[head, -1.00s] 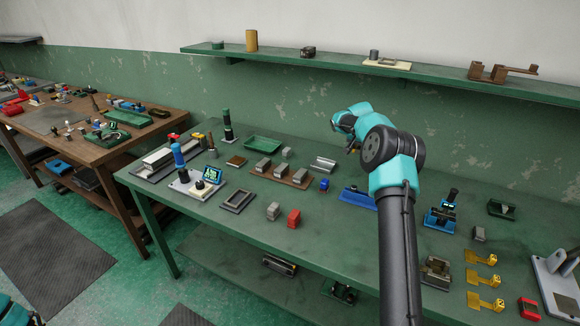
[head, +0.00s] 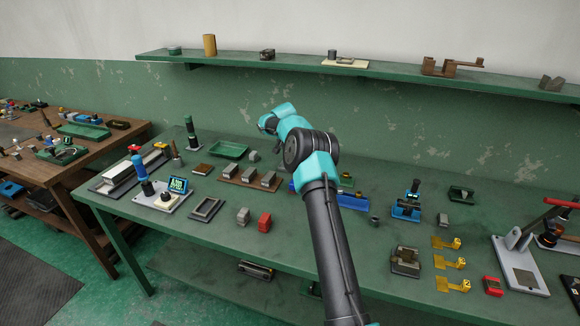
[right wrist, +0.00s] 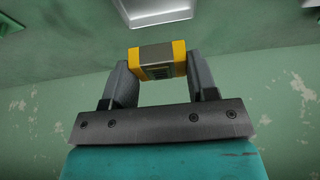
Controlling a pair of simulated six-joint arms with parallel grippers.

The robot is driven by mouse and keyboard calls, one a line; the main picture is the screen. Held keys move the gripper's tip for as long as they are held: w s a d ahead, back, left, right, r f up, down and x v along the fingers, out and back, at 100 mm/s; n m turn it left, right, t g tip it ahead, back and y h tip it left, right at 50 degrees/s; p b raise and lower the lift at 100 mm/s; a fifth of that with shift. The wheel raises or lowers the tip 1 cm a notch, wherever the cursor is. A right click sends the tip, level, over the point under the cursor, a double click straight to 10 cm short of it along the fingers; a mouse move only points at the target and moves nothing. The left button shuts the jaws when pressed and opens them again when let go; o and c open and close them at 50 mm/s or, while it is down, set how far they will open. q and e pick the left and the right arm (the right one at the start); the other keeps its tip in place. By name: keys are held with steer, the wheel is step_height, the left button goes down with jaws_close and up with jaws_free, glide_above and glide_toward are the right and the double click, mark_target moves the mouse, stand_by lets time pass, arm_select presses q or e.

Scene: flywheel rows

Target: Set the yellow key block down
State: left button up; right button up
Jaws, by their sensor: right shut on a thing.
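The yellow key block (right wrist: 178,52) has a grey middle band and sits between the two fingers of my right gripper (right wrist: 157,72) in the right wrist view. The gripper is shut on it. The block appears held clear of the green surface behind it. In the head view my right arm reaches over the back middle of the green table (head: 330,255), and its wrist hides the gripper's fingers and the block. My left gripper is out of view.
A silver part (right wrist: 157,10) lies beyond the block. Grey blocks sit on a brown tray (head: 232,181) left of my arm. A green tray (head: 228,149) stands behind. A red block (head: 264,222) and yellow brackets (head: 447,262) lie nearer the front. A shelf (head: 370,74) runs above.

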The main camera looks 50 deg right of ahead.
steer(key=shift+f, duration=1.8)
steer(key=shift+f, duration=2.5)
steer(key=shift+f, duration=0.15)
steer(key=o, duration=0.9)
steer(key=shift+o, duration=0.2)
steer(key=v, duration=1.2)
steer(key=shift+a, duration=0.1)
